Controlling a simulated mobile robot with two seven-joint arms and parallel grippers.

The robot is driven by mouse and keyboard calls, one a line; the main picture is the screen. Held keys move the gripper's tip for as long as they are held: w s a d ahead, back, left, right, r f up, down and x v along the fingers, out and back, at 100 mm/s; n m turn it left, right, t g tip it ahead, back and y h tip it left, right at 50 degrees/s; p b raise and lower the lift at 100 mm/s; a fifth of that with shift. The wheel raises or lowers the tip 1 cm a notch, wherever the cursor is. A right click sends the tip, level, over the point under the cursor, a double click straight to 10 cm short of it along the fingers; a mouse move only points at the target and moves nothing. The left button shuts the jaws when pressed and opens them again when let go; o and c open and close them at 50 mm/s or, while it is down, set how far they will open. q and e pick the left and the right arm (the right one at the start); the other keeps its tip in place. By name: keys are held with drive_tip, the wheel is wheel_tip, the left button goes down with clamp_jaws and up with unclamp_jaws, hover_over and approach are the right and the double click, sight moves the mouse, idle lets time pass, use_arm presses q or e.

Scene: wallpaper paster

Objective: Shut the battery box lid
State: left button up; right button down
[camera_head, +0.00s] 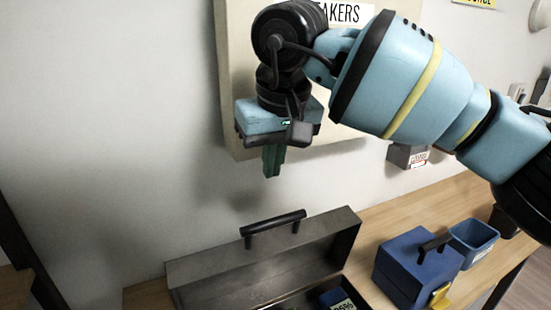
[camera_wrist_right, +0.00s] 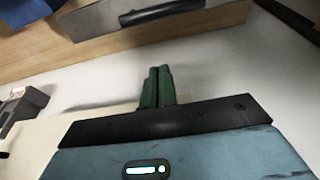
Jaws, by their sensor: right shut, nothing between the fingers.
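The battery box is a grey metal case on the wooden table, with its lid (camera_head: 270,252) standing open, tilted up at the back. A black handle (camera_head: 273,222) is on the lid's upper edge. Part of the box's inside shows at the bottom of the head view, with a labelled item in it. My right gripper (camera_head: 272,162) is shut and empty, pointing down above the lid and apart from it. In the right wrist view its green fingers (camera_wrist_right: 157,88) are together, and the lid (camera_wrist_right: 150,15) with its handle (camera_wrist_right: 162,12) shows at the top. My left gripper is not in view.
A blue box (camera_head: 417,268) with a black handle and a small blue bin (camera_head: 473,243) stand right of the case. A beige panel (camera_head: 236,60) hangs on the wall behind my right arm. A grey box (camera_head: 408,155) is lower right of it.

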hover_over(279, 233)
drive_tip(key=w+a, duration=0.2)
drive_tip(key=w, duration=0.2)
wheel_tip(279, 233, down, 7)
drive_tip(key=shift+s+d+r, duration=0.15)
drive_tip(key=shift+s+d, duration=0.2)
drive_tip(key=shift+s, duration=0.25)
drive_tip(key=shift+s+d+r, duration=0.15)
drive_tip(key=shift+s+d, duration=0.15)
drive_tip(key=shift+s, duration=0.3)
drive_tip(key=shift+s+d, duration=0.25)
drive_tip(key=shift+s, duration=0.3)
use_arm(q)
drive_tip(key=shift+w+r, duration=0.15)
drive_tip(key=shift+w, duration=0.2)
use_arm(e)
drive_tip(key=shift+s, duration=0.15)
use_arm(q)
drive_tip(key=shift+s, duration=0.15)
use_arm(e)
drive_tip(key=shift+s+d, duration=0.1)
